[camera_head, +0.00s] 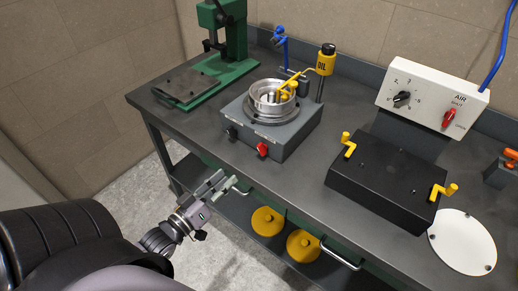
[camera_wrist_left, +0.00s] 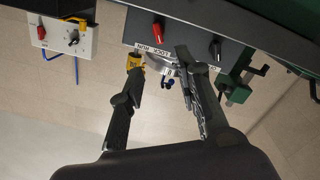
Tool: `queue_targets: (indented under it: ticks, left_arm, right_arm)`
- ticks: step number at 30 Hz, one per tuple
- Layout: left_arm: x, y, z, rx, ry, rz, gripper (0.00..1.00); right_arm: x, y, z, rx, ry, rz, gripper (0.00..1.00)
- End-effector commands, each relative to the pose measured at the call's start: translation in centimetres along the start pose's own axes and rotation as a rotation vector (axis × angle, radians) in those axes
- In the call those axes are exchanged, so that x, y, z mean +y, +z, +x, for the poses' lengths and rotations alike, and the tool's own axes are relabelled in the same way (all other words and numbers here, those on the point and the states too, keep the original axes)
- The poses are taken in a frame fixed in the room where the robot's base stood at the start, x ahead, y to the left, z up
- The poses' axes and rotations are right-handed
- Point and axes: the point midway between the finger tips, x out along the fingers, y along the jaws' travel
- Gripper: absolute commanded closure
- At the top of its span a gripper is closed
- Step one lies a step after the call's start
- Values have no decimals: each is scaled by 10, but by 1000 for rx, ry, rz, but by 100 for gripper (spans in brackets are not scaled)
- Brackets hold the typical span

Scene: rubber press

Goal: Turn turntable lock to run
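The grey turntable box (camera_head: 285,140) stands on the bench, a round metal turntable (camera_head: 272,103) on top. Its front carries a red knob (camera_head: 262,149) and, to the left, a black knob (camera_head: 232,134). The left wrist view is upside down. There the red knob (camera_wrist_left: 157,32) is beside a label (camera_wrist_left: 153,52) that appears to read LOCK and RUN. The black knob (camera_wrist_left: 215,50) is to its right. My left gripper (camera_head: 225,184) is in front of the bench, below and apart from the knobs. Its fingers (camera_wrist_left: 159,68) are spread and empty. My right gripper is not visible.
A green press (camera_head: 215,70) stands behind left, a yellow oil cup (camera_head: 325,62) behind the box. A black box (camera_head: 385,182) with yellow handles and a white air panel (camera_head: 433,93) are to the right. A drawer handle (camera_head: 342,256) juts from the front.

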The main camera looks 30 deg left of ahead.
Motion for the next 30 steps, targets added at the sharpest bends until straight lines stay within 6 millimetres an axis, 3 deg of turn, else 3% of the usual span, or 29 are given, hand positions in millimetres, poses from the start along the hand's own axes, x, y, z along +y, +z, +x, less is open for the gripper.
queue_targets:
  ticks: [5,16,21,30]
  left_arm:
    - [1,-3,41,4,2,1,69]
    - [1,-2,116,1,0,2,69]
    - [0,0,134,0,-1,2,69]
    - [0,1,140,-2,-2,2,69]
  right_arm:
    - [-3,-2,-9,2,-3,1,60]
    - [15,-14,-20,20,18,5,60]
    - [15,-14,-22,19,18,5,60]
    - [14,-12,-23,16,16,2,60]
